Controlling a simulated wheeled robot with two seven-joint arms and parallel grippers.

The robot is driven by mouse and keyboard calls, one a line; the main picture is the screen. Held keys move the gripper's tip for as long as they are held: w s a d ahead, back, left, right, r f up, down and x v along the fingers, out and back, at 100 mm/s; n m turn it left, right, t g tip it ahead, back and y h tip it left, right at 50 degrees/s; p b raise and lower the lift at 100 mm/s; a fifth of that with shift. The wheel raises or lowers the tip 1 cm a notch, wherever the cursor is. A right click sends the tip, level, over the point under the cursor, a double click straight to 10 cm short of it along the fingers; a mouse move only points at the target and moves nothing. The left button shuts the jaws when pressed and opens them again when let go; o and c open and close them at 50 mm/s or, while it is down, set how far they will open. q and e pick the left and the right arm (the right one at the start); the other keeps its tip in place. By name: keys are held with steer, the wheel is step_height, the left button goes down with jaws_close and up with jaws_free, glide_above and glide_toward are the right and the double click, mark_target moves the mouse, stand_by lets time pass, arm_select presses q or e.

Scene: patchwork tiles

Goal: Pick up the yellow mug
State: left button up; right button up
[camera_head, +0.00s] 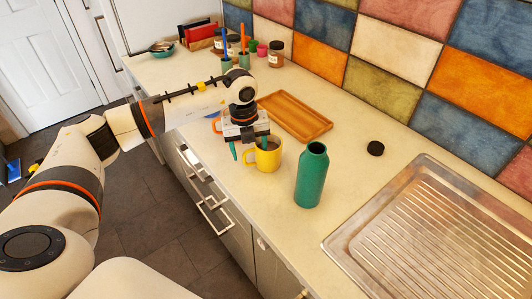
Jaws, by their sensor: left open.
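The yellow mug (268,157) stands upright on the pale counter, with its handle toward the left and something dark inside. My left gripper (250,150) comes in from the left and points down at the mug's handle side. Its green-tipped fingers are apart, one left of the mug and one by the mug's rim. I cannot tell whether a finger touches the mug. My right gripper is not in view.
A green bottle (312,177) stands close to the right of the mug, with a black lid (376,148) beyond it. A wooden tray (296,116) lies behind. A metal sink drainer (430,235) is at the right. Jars (276,54) stand at the back.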

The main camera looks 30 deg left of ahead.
mark_target(251, 164)
arm_select(q)
step_height(251, 164, down, 4)
steer(key=shift+d+p, duration=0.1)
steer(key=shift+p, duration=0.4)
steer(key=shift+f, duration=0.5)
steer(key=shift+c, duration=1.3)
steer(key=shift+w+r, duration=0.1)
jaws_close()
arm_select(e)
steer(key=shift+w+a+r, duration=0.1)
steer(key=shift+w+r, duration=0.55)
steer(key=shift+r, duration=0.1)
